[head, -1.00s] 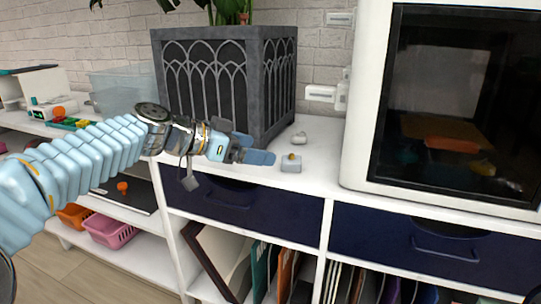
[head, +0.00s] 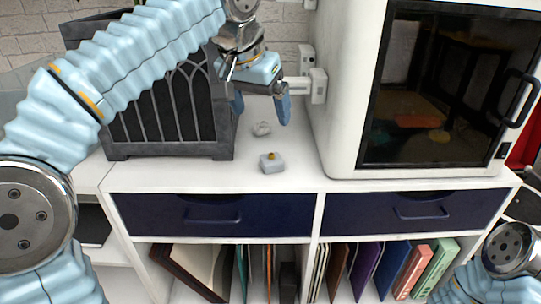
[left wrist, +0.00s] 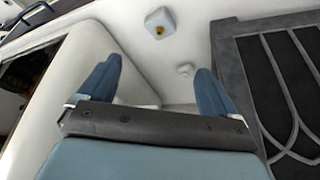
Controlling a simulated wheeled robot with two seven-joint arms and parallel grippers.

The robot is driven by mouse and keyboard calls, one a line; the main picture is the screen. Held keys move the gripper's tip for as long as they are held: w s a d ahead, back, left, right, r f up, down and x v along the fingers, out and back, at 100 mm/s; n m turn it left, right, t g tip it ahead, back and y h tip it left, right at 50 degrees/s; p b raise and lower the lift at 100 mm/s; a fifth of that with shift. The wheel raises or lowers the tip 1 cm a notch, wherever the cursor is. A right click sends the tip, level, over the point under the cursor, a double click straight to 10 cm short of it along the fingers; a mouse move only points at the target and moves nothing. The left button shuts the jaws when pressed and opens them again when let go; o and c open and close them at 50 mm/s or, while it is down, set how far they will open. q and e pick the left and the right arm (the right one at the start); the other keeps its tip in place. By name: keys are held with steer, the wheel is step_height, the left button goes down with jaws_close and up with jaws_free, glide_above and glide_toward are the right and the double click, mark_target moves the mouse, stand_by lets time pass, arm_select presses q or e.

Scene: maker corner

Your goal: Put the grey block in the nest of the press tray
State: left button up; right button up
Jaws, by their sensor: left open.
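A small pale grey block (head: 271,163) with a yellow-orange spot on top sits on the white counter near its front edge. It also shows at the top of the left wrist view (left wrist: 159,22). Behind it lies a smaller pale lump (head: 262,128), also in the left wrist view (left wrist: 185,69); its exact shape is unclear. My left gripper (head: 262,107) is open and empty, pointing down behind and above both, touching neither. Its two blue fingers show apart in the left wrist view (left wrist: 157,70). I cannot make out a press tray or its nest. My right gripper is out of view.
A dark grey planter box (head: 170,120) with arched panels stands left of the lump. A white cabinet with a dark glass door (head: 425,90) stands to the right. The counter (head: 210,176) is bare around the block. Navy drawers (head: 215,215) and shelved folders are below.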

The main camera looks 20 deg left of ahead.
arm_select(q)
steer(key=b, duration=0.1)
glide_above(271, 154)
steer(key=s, duration=0.2)
steer(key=f, duration=0.7)
steer(key=shift+w+a, duration=0.15)
steer(key=shift+a, duration=0.15)
steer(key=x, duration=0.2)
steer(key=s+b+x, duration=0.1)
steer(key=x, duration=0.1)
steer(key=shift+w+d+f, duration=0.1)
steer(key=shift+w+f, duration=0.05)
steer(key=shift+f, duration=0.25)
steer(key=shift+w+f, duration=0.2)
steer(key=shift+f, duration=0.15)
steer(key=shift+r, duration=0.1)
steer(key=c, duration=1.1)
